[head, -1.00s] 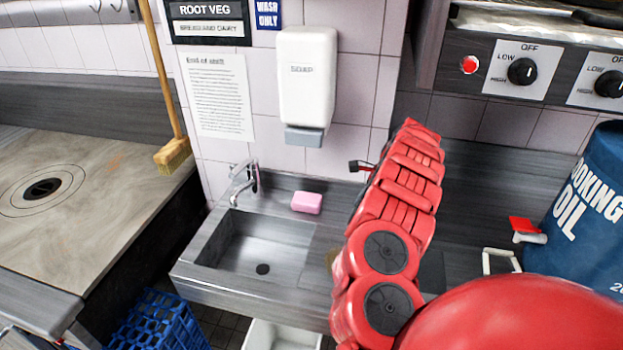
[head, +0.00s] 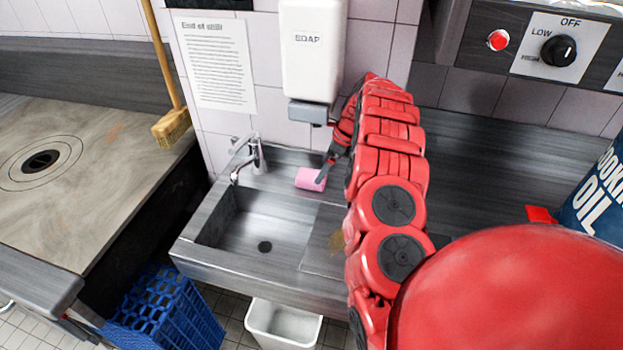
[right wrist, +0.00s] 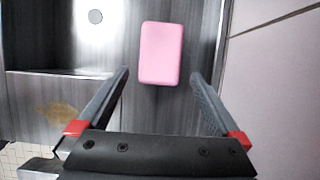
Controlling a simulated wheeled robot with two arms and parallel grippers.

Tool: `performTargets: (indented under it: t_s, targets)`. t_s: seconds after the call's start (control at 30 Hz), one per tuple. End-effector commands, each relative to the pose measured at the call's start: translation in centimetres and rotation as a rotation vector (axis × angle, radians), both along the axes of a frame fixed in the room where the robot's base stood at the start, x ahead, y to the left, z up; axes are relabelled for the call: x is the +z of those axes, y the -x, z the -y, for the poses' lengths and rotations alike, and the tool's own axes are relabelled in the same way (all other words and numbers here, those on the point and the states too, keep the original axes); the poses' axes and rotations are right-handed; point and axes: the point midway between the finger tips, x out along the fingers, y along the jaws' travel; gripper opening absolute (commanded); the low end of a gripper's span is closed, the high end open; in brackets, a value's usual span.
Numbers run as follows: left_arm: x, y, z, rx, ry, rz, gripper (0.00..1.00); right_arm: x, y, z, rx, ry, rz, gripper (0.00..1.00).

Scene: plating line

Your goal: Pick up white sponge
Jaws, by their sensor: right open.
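A pink block (head: 311,179), shaped like a sponge or bar of soap, lies on the steel ledge behind the sink basin. No white sponge shows. My right gripper (right wrist: 160,76) is open and empty, its fingers pointing at the pink block. In the right wrist view the block (right wrist: 161,50) lies mostly beyond the fingertips, with its near end roughly between them and a gap on each side. In the head view the right gripper (head: 323,172) is at the block's right side, partly hidden by my red arm. My left gripper is not in view.
The sink basin (head: 262,226) and tap (head: 247,160) are left of the block. A soap dispenser (head: 311,52) hangs on the tiled wall above. A blue oil drum (head: 598,195) stands at right. A brownish patch (head: 337,242) marks the steel right of the basin.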

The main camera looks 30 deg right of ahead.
Motion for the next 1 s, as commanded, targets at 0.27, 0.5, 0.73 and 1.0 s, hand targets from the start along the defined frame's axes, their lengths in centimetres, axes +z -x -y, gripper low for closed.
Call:
performTargets:
  t_s: [0.27, 0.5, 0.73, 1.0]
  targets:
    - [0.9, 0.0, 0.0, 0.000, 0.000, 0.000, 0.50, -1.4, -0.9, -0.7, 0.000, 0.002, -0.001, 1.00]
    - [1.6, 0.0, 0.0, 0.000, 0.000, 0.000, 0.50, -3.9, -1.7, -1.3, 0.001, 0.003, 0.002, 1.00]
    - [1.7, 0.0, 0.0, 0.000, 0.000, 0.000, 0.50, -4.6, -1.9, -1.6, 0.001, 0.000, 0.002, 1.00]
    - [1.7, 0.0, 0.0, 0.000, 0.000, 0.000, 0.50, -4.5, -1.9, -1.5, 0.000, 0.001, 0.002, 0.73]
